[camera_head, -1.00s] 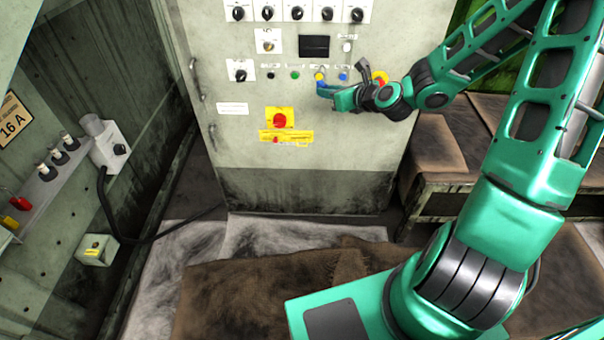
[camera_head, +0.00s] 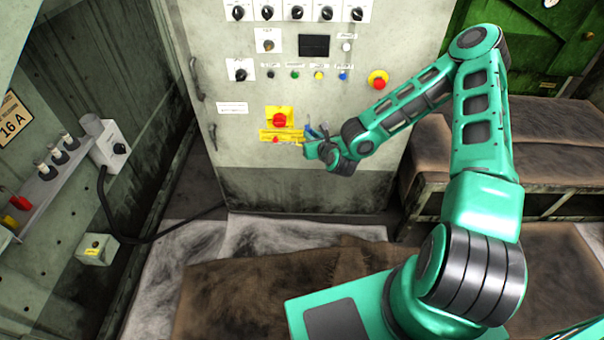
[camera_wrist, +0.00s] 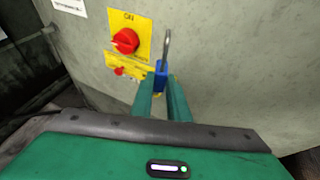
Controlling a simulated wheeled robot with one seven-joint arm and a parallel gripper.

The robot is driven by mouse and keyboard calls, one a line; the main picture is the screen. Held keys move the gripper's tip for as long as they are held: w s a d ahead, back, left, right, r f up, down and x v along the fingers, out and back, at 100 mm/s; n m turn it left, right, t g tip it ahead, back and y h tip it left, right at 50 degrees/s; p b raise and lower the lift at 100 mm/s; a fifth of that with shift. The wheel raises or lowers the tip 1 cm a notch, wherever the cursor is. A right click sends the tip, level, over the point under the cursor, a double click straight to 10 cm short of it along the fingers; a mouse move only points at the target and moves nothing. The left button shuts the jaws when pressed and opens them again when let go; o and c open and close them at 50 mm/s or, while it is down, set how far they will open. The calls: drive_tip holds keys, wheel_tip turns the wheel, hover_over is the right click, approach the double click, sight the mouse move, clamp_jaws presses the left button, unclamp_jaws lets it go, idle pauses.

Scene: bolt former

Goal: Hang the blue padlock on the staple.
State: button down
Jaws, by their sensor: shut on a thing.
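The blue padlock (camera_wrist: 160,76) is between my gripper's fingertips in the wrist view, with its grey shackle pointing up. In the head view my gripper (camera_head: 309,146) is at the cabinet front, just right of the yellow hasp plate (camera_head: 268,135). My gripper (camera_wrist: 160,90) is shut on the padlock's body. In the wrist view the padlock is just right of the yellow plate (camera_wrist: 115,62) and overlaps its right end. The staple cannot be made out; it may be hidden behind the padlock. I cannot tell whether the shackle touches anything.
A red rotary switch (camera_head: 280,120) on a yellow plate sits directly above the hasp plate. A red emergency button (camera_head: 378,80) and a row of small coloured buttons (camera_head: 319,76) are higher on the grey cabinet (camera_head: 240,160). A covered bench (camera_head: 430,150) stands to the right.

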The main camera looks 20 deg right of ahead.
drive_tip(key=s+a+f+m+h, duration=0.1)
drive_tip(key=s+a+f, duration=0.15)
drive_tip(key=f, duration=0.35)
drive_tip(key=s+a+f, duration=0.2)
drive_tip(key=s+f, duration=0.1)
drive_tip(key=f, duration=0.3)
drive_tip(key=d+x, duration=0.2)
drive_tip(key=x, duration=0.7)
drive_tip(key=shift+w, duration=0.35)
idle(1.0)
drive_tip(key=shift+d, duration=0.1)
drive_tip(key=c, duration=1.6)
unclamp_jaws()
drive_tip(key=shift+s, duration=0.1)
